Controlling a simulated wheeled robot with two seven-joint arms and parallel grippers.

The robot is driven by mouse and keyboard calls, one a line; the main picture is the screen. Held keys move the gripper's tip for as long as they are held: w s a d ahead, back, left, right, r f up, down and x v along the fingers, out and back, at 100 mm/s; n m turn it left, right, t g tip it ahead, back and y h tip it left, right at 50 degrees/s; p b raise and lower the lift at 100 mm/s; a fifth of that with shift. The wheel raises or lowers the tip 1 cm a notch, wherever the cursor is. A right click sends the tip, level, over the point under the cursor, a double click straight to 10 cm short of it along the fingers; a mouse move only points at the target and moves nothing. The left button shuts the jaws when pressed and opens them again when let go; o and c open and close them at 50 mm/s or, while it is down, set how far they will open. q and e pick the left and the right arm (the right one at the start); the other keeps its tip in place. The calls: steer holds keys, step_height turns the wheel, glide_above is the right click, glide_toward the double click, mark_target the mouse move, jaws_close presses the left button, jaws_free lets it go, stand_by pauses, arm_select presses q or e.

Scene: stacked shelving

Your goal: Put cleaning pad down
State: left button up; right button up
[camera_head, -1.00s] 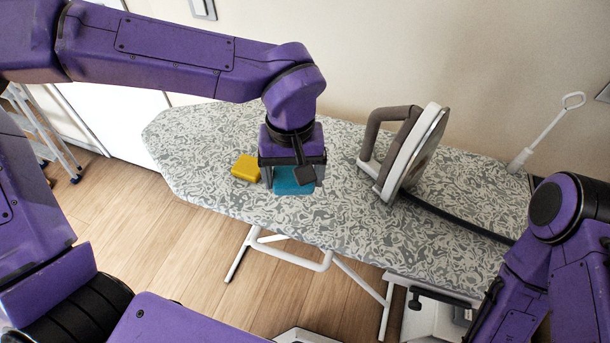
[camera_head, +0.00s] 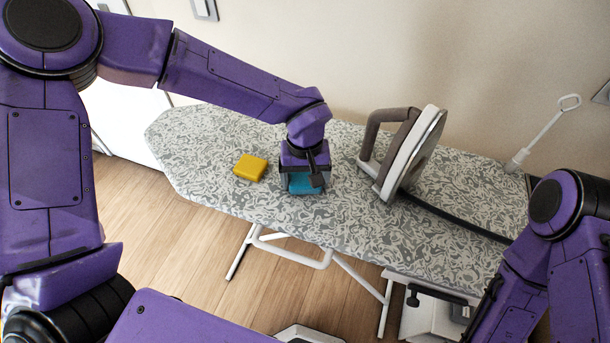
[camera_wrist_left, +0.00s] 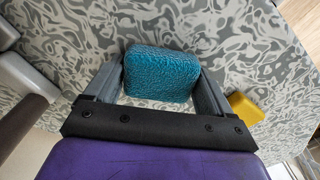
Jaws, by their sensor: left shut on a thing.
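A teal cleaning pad (camera_head: 304,186) is held between the fingers of my left gripper (camera_head: 306,184), just above or on the patterned ironing board (camera_head: 220,125); the exact gap cannot be told. In the left wrist view the pad (camera_wrist_left: 162,74) sits between both fingers (camera_wrist_left: 160,95), with the board's cover behind it. A yellow pad (camera_head: 250,167) lies flat on the board to the left of my left gripper; it also shows at the right in the wrist view (camera_wrist_left: 245,107). My right arm is at the lower right, with its gripper out of view.
An iron (camera_head: 405,155) stands tilted on the board to the right of my left gripper, with a dark cord (camera_head: 455,222) trailing right. A white wand-like stick (camera_head: 545,130) stands at the far right. The board's left end is clear.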

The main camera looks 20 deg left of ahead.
mark_target(305, 178)
arm_select(q)
steer(key=o, duration=0.8)
step_height(305, 178, up, 12)
steer(key=shift+r, duration=0.2)
